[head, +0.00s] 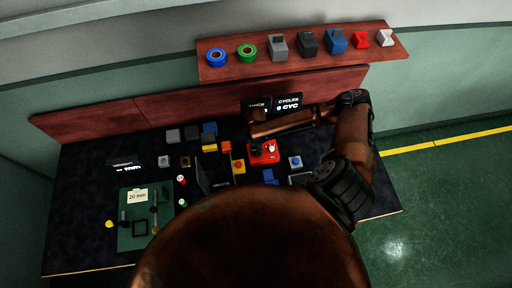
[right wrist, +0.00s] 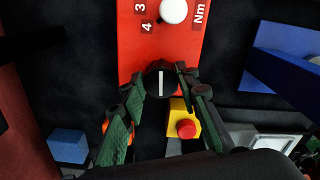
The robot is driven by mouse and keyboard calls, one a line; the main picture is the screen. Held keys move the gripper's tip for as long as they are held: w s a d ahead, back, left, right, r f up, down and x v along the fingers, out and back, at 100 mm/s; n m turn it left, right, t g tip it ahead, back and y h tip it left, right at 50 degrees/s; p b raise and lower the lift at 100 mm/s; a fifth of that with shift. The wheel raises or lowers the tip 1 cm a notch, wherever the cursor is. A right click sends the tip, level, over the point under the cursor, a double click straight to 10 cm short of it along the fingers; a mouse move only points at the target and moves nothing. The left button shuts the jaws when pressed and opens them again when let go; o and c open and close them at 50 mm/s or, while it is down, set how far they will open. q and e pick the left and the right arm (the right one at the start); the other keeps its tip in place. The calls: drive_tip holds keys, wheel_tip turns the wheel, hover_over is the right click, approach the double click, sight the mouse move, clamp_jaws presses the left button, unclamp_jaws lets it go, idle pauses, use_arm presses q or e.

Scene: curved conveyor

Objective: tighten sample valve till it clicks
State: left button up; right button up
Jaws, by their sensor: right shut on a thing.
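The red block (head: 264,155) stands on the dark table, right of its middle. In the right wrist view the red block (right wrist: 150,50) carries a white knob (right wrist: 173,11) with the marks 3, 4 and Nm around it. A round black knob (right wrist: 160,78) with a white line, which looks to be the sample valve, is at its near end. My right gripper (right wrist: 163,85) is shut on this black knob, one finger at each side. The white line runs nearly up and down in the picture. My left gripper is not in view.
A yellow block with a red button (right wrist: 186,128) is close beside my right fingers. A blue block (right wrist: 68,146) and a larger blue part (right wrist: 285,55) lie nearby. A green board (head: 135,225) is at the left. A red-brown shelf (head: 300,65) with tapes and blocks is at the back.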

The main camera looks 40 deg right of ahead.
drive_tip(key=m+p, duration=0.2)
drive_tip(key=p, duration=0.1)
drive_tip(key=shift+r, duration=0.2)
drive_tip(key=shift+f+m+p, duration=0.1)
drive_tip(key=shift+m+p, duration=0.2)
drive_tip(key=shift+m, duration=0.2)
drive_tip(key=o, duration=1.2)
drive_tip(key=shift+f, duration=0.1)
drive_tip(key=shift+c, duration=0.2)
drive_tip(key=shift+r, duration=0.25)
wheel_tip(320, 180, up, 12)
drive_tip(key=shift+f, duration=0.2)
